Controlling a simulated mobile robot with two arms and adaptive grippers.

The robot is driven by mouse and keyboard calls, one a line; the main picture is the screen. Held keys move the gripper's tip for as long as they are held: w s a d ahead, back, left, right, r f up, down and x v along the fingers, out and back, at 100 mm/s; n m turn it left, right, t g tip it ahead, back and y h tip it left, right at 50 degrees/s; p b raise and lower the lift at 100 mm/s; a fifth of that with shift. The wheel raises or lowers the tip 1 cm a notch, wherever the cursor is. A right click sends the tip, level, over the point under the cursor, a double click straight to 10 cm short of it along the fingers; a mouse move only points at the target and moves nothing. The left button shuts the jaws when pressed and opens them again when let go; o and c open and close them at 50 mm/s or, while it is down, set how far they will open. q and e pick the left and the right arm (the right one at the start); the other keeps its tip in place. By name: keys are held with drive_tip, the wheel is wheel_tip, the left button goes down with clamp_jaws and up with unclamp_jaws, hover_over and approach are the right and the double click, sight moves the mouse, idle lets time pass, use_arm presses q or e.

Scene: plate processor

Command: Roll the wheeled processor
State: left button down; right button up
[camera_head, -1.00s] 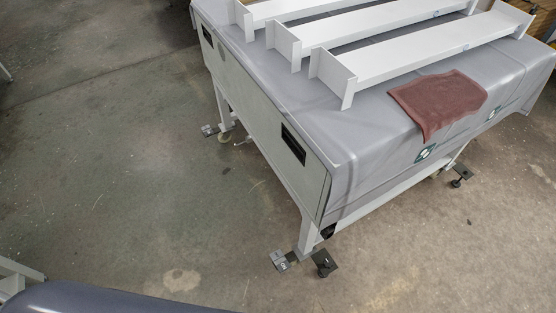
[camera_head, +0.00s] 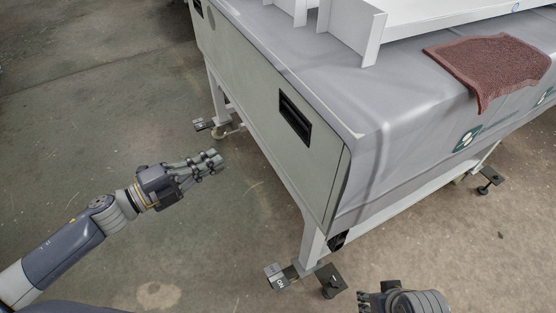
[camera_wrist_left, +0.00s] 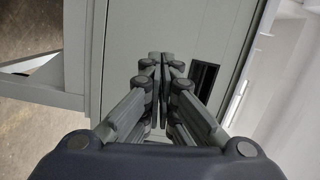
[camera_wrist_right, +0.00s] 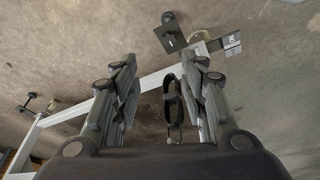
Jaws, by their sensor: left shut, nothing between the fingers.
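The wheeled processor (camera_head: 260,90) is a large grey machine on white legs in the head view, with a dark recessed handle (camera_head: 295,117) on its near end panel. My left gripper (camera_head: 215,160) is shut and empty, left of that panel and apart from it. In the left wrist view the shut fingers (camera_wrist_left: 162,62) point toward the panel, with the dark handle (camera_wrist_left: 204,82) to their right. My right gripper (camera_wrist_right: 162,72) is open and empty in the right wrist view, facing the lower frame; only its arm end shows at the head view's bottom edge.
Black foot plates (camera_head: 331,281) and pedals (camera_head: 276,277) stand on the floor by the near leg. White beams (camera_head: 350,30) and a brown cloth (camera_head: 490,62) lie on the processor's top. The concrete floor (camera_head: 90,120) on the left is clear.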

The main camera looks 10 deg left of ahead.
use_arm(q)
drive_tip(key=s+d+r+m+g+h+b, duration=0.1)
drive_tip(key=s+d+r+m+g+h, duration=0.1)
drive_tip(key=s+d+m, duration=0.15)
approach(290, 141)
drive_tip(key=x, duration=0.7)
drive_tip(key=shift+w+f, duration=0.1)
use_arm(e)
drive_tip(key=v, duration=0.3)
